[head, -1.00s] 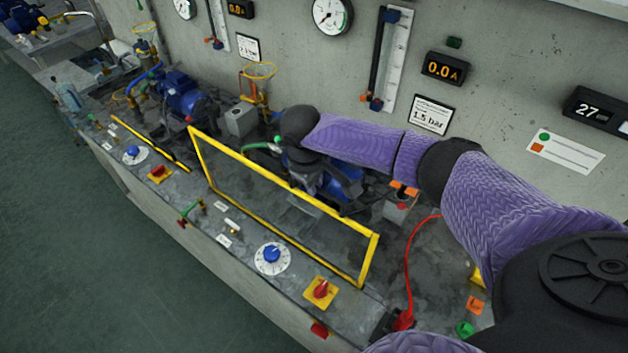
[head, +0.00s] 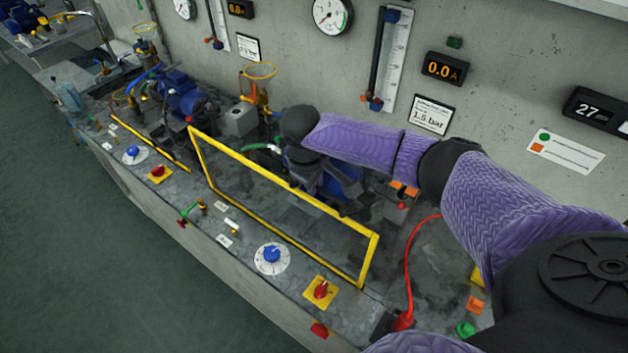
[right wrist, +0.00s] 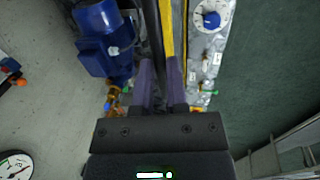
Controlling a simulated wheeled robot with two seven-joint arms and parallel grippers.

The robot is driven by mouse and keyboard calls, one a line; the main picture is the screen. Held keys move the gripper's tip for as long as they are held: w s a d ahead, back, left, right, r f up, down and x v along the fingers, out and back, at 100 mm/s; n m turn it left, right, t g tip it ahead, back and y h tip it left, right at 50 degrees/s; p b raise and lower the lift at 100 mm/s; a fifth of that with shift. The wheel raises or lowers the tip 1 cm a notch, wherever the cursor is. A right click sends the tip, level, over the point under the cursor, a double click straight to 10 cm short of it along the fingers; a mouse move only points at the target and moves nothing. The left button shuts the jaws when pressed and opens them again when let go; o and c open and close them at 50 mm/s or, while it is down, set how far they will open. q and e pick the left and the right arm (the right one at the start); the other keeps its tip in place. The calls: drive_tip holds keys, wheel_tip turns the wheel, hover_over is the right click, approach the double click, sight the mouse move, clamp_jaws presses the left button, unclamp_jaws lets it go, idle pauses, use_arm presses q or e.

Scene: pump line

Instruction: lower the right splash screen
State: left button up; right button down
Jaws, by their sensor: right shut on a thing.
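The right splash screen (head: 285,182) is a clear panel in a yellow frame. It stands raised along the front of the right pump (head: 340,180), its lower rail at the bench top. My right gripper (head: 316,196) is at the middle of its top rail, coming from behind and above; its fingertips are largely hidden in the head view. In the right wrist view the purple fingers (right wrist: 160,85) close on either side of the screen's yellow rail (right wrist: 167,30), with a dark bar beside it. My left gripper does not show.
A blue dial (head: 271,255) and a red switch on a yellow plate (head: 320,291) are on the bench in front of the screen. A red cable (head: 408,265) runs to its right. Another yellow rail (head: 150,143) lies low at the left pump. Gauges hang on the wall behind.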

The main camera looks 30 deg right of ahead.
drive_tip(key=b, duration=0.8)
hover_over(314, 247)
wheel_tip(314, 247, down, 14)
drive_tip(key=shift+f, duration=0.25)
wheel_tip(314, 247, down, 11)
drive_tip(key=b, duration=0.7)
drive_tip(key=shift+r, duration=0.1)
drive_tip(key=shift+f+b, duration=0.4)
drive_tip(key=shift+f, duration=0.1)
drive_tip(key=shift+s, duration=0.1)
drive_tip(key=shift+f, duration=0.1)
drive_tip(key=c, duration=0.7)
unclamp_jaws()
drive_tip(key=shift+o, duration=0.3)
